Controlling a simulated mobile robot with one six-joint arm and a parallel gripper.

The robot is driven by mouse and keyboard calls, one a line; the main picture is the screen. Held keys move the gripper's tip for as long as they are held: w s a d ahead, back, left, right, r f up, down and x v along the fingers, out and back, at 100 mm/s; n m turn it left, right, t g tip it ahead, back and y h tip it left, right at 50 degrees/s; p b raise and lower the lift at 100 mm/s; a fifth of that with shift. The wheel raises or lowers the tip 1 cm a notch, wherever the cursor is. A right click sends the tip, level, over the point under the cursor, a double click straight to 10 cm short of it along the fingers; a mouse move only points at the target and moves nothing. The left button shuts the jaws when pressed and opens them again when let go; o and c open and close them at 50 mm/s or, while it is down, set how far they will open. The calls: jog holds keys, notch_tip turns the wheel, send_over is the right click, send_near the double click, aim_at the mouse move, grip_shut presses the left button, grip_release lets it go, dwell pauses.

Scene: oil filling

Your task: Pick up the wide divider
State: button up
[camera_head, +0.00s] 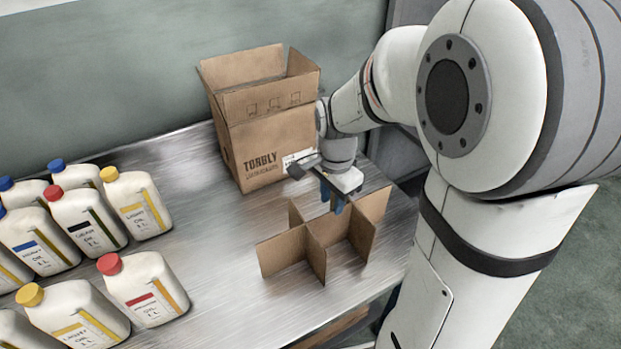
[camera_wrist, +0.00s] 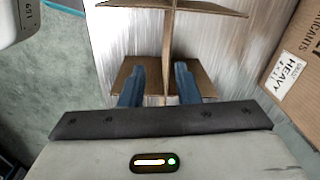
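The cardboard divider (camera_head: 283,252), made of crossed brown panels, stands on the metal table in front of the box. It also shows in the wrist view, where a long panel runs up the middle and a cross panel (camera_wrist: 215,8) spans the top. My gripper (camera_head: 334,200) points down at the divider's far right part. In the wrist view my gripper's blue fingers (camera_wrist: 160,88) are apart, one on each side of the long panel, with gaps between them and it. The fingertips are partly hidden in the head view.
An open cardboard box (camera_head: 270,140) stands behind the divider, close to my arm. Several white oil bottles (camera_head: 145,290) with coloured caps fill the table's left side. The metal table (camera_head: 215,255) is bare between the bottles and the divider.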

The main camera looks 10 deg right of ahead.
aim_at(328, 231)
notch_tip(328, 231, down, 10)
jog(key=w+m, duration=0.1)
jog(key=shift+w+m+p, duration=0.3)
jog(key=shift+r, duration=0.1)
grip_shut()
dwell(0.4)
